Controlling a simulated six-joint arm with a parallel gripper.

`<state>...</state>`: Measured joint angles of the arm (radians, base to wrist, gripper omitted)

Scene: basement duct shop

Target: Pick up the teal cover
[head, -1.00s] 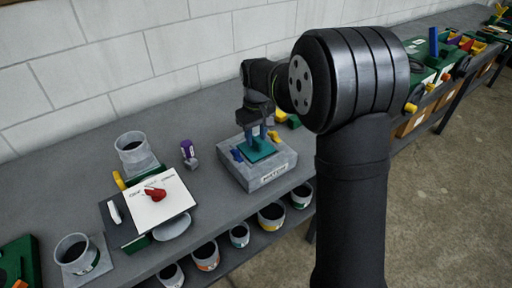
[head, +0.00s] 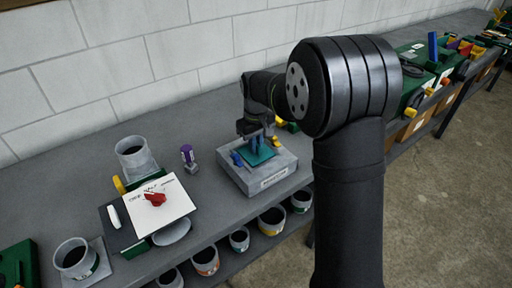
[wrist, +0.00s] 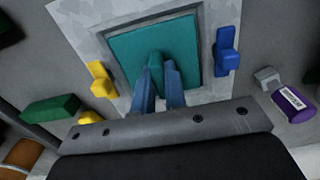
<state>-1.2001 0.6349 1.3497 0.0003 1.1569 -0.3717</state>
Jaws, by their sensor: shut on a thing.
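The teal cover (head: 262,157) is a flat square plate with an upright teal handle. It lies in the framed opening on top of a grey box (head: 246,183); in the wrist view the cover (wrist: 190,42) fills most of that frame. My gripper (head: 258,146) is above it, pointing down. In the wrist view my gripper's blue fingers (wrist: 158,80) are shut on the cover's handle, one on each side. I see no clear gap under the cover. A blue latch (wrist: 226,52) and a yellow latch (wrist: 103,80) stand on opposite sides of the frame.
Further left are a white board with a red item (head: 154,198) and grey pots (head: 132,155). A block wall (head: 120,60) runs behind the bench. Several tins sit on the shelf below.

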